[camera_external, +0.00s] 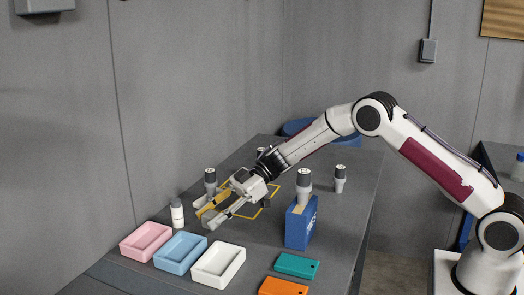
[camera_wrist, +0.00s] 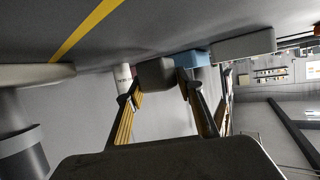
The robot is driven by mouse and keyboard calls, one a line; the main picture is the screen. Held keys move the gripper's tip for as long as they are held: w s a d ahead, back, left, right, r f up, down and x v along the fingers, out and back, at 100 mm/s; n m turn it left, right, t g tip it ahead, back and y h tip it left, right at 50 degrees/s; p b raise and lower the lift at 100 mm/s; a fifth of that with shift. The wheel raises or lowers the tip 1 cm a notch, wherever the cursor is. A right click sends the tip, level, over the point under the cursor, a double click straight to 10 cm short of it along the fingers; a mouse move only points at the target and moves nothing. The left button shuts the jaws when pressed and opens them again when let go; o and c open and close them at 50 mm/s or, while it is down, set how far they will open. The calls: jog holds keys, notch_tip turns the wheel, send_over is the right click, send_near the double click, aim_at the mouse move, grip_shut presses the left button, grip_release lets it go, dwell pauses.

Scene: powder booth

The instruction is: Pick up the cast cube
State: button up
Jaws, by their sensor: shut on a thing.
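The cast cube, a dark grey block (camera_wrist: 157,74), shows in the wrist view between the fingertips of my gripper (camera_wrist: 160,88). My gripper is shut on it, with a finger on either side. In the external view my gripper (camera_external: 206,213) reaches down and left, low over the table behind the trays. The cube cannot be made out clearly there between the fingers. I cannot tell whether it touches the table.
Pink (camera_external: 146,255), blue (camera_external: 180,267) and white (camera_external: 219,280) trays stand in front. A white bottle (camera_external: 177,214) is left of my gripper. A blue box (camera_external: 300,228) and grey-capped containers stand nearby. Teal (camera_external: 297,266) and orange (camera_external: 283,287) blocks lie at the front.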

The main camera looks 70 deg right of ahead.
aim_at(211, 213)
jog(key=shift+r, duration=4.4)
